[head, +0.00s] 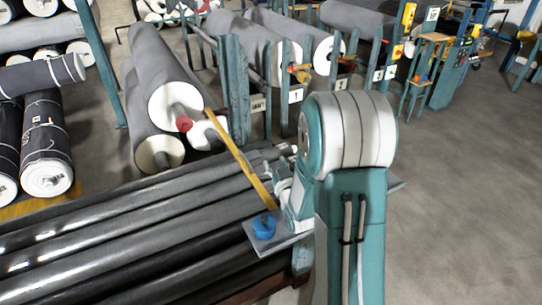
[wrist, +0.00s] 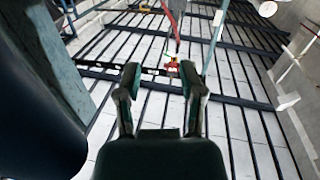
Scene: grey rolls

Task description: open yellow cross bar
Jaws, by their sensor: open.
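The yellow cross bar (head: 240,158) is a long thin bar in the head view. It slants from beside the grey rolls at its upper end down to a grey plate (head: 256,232) with a blue knob (head: 264,226). My arm stands just right of the bar's lower end and hides part of what is behind it. My gripper (wrist: 160,76) shows in the wrist view with its two dark fingers apart and nothing between them. I cannot make out the yellow bar in the wrist view. I cannot tell whether the gripper touches anything.
Long dark tubes (head: 130,228) lie side by side at the lower left. More rolls on racks line the back. Grey floor (head: 465,200) is clear at right.

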